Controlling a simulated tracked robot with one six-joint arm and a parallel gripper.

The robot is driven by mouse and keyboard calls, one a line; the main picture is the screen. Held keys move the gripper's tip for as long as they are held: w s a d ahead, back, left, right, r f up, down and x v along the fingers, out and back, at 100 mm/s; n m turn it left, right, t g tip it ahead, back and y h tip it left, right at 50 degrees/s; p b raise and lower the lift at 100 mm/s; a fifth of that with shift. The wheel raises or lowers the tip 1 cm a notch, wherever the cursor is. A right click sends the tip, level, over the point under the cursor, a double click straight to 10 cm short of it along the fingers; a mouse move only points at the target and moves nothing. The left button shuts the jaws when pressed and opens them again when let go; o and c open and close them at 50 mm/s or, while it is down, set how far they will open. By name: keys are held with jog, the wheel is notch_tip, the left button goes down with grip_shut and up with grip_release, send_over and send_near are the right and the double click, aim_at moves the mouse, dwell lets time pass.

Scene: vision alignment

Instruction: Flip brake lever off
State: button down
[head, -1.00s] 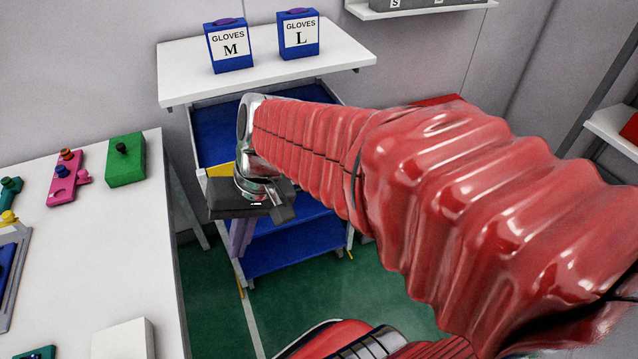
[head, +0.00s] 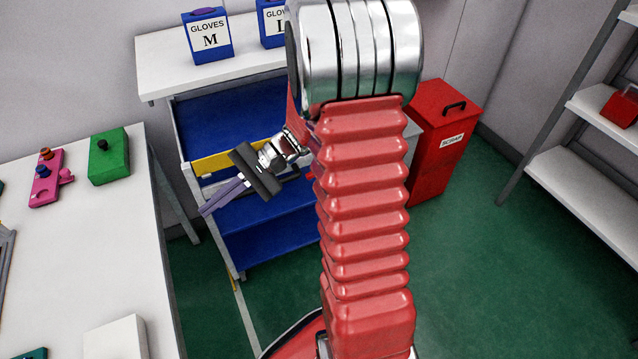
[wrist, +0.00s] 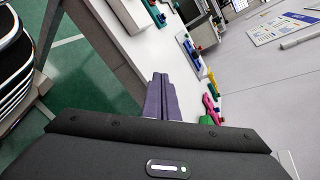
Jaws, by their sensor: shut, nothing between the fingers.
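My gripper (head: 207,209) is in front of the blue trolley (head: 283,243) in the head view, its purple fingers pointing down and left. The fingers are together and empty; they also show in the wrist view (wrist: 161,78), side by side. I cannot pick out the brake lever with certainty. A small red piece (head: 311,175) shows on the trolley beside my arm, and I cannot tell whether it is the lever. My red arm hides the trolley's right part.
Glove boxes (head: 207,36) stand on a white shelf (head: 160,70) above the trolley. A white table (head: 95,255) with green (head: 109,158) and pink (head: 45,183) blocks is at left. A red scrap bin (head: 440,150) and grey shelving (head: 580,185) stand right. Green floor (head: 480,270) is clear there.

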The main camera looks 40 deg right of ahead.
jog(key=w+d+f+m+t+h, duration=0.1)
jog(key=w+d+f+m+t, duration=0.3)
jog(key=d+f+m+t, duration=0.45)
jog(key=w+d+f+m+t+h, duration=0.1)
jog(key=w+d+f+m+t, duration=0.4)
jog(key=d, duration=0.7)
jog(key=s+d+f+m+t+h, duration=0.2)
jog(key=s+d+f+m+h, duration=0.3)
jog(key=f, duration=0.5)
jog(key=s+d+f+m+t+h, duration=0.1)
jog(key=s+d+f+m+h, duration=0.4)
jog(key=d+f+h, duration=0.5)
jog(key=shift+s+d+f+m+t+h, duration=0.35)
jog(key=shift+s+d, duration=0.1)
jog(key=shift+s, duration=0.7)
jog(key=w+r, duration=0.6)
jog(key=w, duration=0.4)
jog(key=shift+d+r, duration=0.15)
jog(key=shift+d, duration=0.3)
